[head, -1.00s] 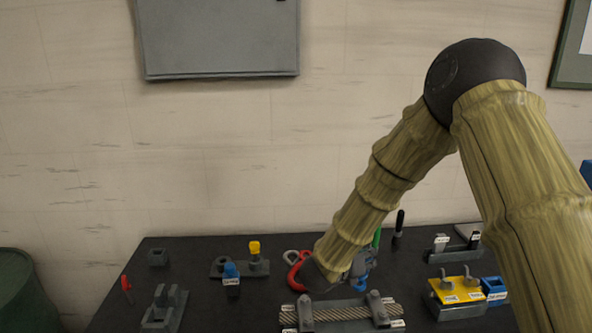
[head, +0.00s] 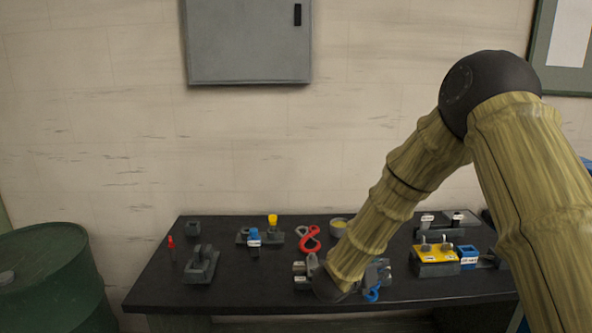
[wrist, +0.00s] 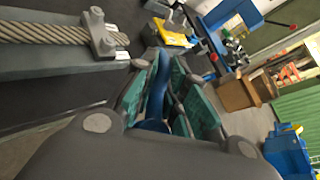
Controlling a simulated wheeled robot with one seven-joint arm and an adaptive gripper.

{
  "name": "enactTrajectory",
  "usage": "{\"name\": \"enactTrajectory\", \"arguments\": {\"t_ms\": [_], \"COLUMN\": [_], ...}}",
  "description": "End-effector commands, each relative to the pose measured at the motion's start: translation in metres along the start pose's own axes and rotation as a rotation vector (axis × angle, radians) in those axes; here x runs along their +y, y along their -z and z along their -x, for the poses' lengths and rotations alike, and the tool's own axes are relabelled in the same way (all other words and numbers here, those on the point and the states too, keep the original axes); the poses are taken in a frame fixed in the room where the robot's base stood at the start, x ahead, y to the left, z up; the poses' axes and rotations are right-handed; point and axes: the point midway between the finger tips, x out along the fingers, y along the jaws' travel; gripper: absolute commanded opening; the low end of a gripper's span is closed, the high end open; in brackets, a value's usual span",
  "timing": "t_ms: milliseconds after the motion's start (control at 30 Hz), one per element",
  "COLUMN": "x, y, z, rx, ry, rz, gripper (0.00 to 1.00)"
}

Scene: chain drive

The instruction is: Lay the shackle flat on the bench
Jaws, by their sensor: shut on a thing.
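The blue shackle (head: 372,294) shows as a small curved blue piece at the end of my arm in the head view. In the wrist view the blue shackle (wrist: 157,88) is between the teal-padded fingers of my gripper (wrist: 168,100), which is shut on it. In the head view my gripper (head: 376,278) is over the front part of the black bench (head: 240,296), partly hidden by my arm. The shackle's full shape is hidden by the fingers. I cannot tell its height above the bench.
A wire rope (wrist: 50,33) in a grey clamped fixture lies beside my gripper. A red hook (head: 318,239), blue-topped block (head: 254,243), grey bracket (head: 201,265) and yellow block (head: 437,254) stand on the bench. The front left of the bench is clear. A green barrel (head: 50,280) stands left.

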Motion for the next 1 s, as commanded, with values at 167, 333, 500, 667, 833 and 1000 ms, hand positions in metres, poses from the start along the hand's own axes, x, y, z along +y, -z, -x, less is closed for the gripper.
{"name": "enactTrajectory", "arguments": {"t_ms": [167,333,500,667,833,1000], "x": [-0.002,-0.001,0.001,0.003,0.007,0.011], "y": [0.007,0.016,0.028,0.045,0.073,0.104], "z": [-0.002,-0.003,-0.002,0.001,0.011,0.028], "rx": [-0.015,-0.038,-0.065,-0.104,-0.162,-0.221], "ry": [-0.031,-0.080,-0.141,-0.224,-0.347,-0.475], "rz": [0.014,0.035,0.060,0.096,0.148,0.201], "gripper": [0.00,0.00,0.00,0.00,0.00,0.00]}}
